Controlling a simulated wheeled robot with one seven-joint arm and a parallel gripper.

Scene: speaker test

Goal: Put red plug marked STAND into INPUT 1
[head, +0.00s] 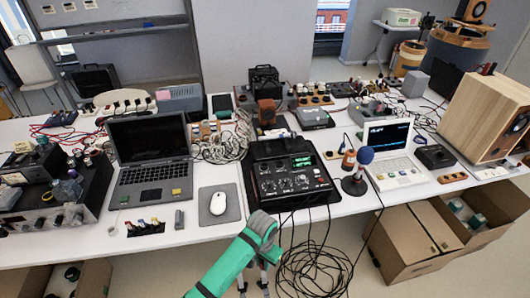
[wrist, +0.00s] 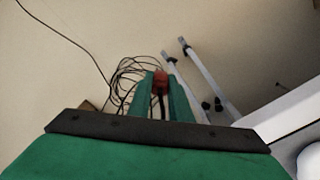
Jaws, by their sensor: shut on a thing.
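In the wrist view my gripper (wrist: 161,88) is shut on a red plug (wrist: 160,80), with a dark cable running from it between the green fingers. Any marking on the plug is too small to read. In the head view my gripper (head: 254,286) hangs low in front of the table's front edge, and the plug cannot be made out there. The black audio unit (head: 291,178) with knobs and a green display stands on the table beyond my gripper, apart from it. I cannot read INPUT 1 or any socket label.
Loose black cables (head: 315,265) hang off the table front to a coil on the right of my gripper. A mouse (head: 219,203) on a grey pad, a laptop (head: 150,160) and a blue-topped microphone (head: 359,172) flank the unit. Cardboard boxes (head: 405,250) stand below right.

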